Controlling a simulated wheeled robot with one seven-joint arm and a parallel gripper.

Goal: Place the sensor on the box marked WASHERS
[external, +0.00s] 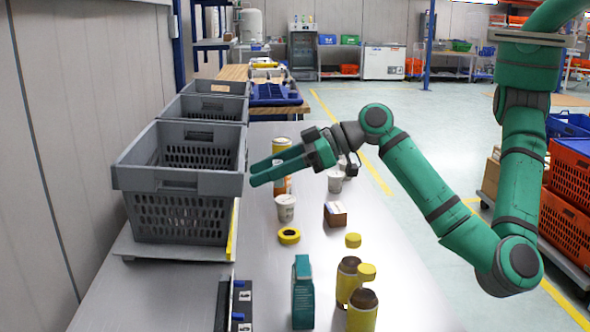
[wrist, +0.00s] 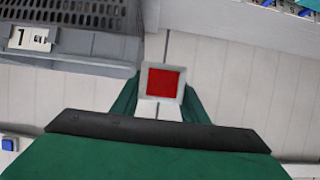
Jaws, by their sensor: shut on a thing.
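My gripper (external: 264,172) points left over the table, in front of the right wall of the nearest grey crate. In the wrist view my gripper (wrist: 160,102) is shut on a small white, square-framed thing with a red face (wrist: 163,82), which I take to be the sensor. In the external view I cannot make it out between the fingers. A small brown box with a pale top label (external: 336,215) sits on the table, below and right of my gripper. Its print is too small to read, so I cannot tell whether it says WASHERS.
The grey crate (external: 180,183) stands left of my gripper, with more crates behind. White cups (external: 286,208), a yellow tape roll (external: 289,236), a teal carton (external: 303,290) and yellow-capped jars (external: 362,310) stand on the table. Dark labelled bins (external: 237,298) lie at the front left.

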